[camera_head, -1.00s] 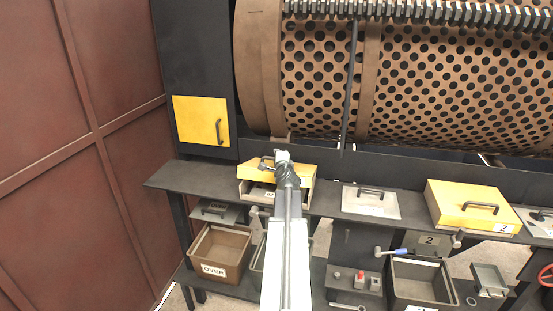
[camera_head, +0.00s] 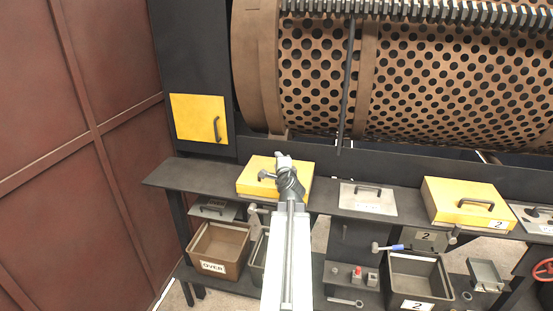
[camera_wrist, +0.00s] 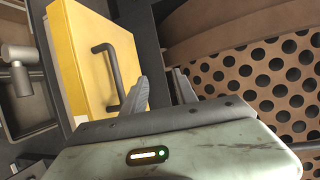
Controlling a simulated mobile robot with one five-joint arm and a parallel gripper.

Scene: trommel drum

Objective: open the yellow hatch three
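A yellow hatch (camera_head: 250,178) lies flat on its box at the front ledge, left of centre; its number is hidden behind my arm. In the wrist view this yellow hatch (camera_wrist: 84,60) fills the left, with its dark bar handle (camera_wrist: 108,70) beside my left finger. My gripper (camera_wrist: 160,82) is open, with a gap between its fingers and nothing between them. In the head view my gripper (camera_head: 283,160) is over the hatch's right part. I cannot tell whether the finger touches the handle. Another yellow hatch (camera_head: 455,197) labelled 2 is shut at the right.
A yellow door (camera_head: 195,118) is shut on the dark upright panel. A grey plate (camera_head: 350,205) with a handle lies between the hatches. The perforated drum (camera_head: 440,80) is behind. Bins, including the OVER bin (camera_head: 218,232), stand below. A brown wall (camera_head: 60,150) is at left.

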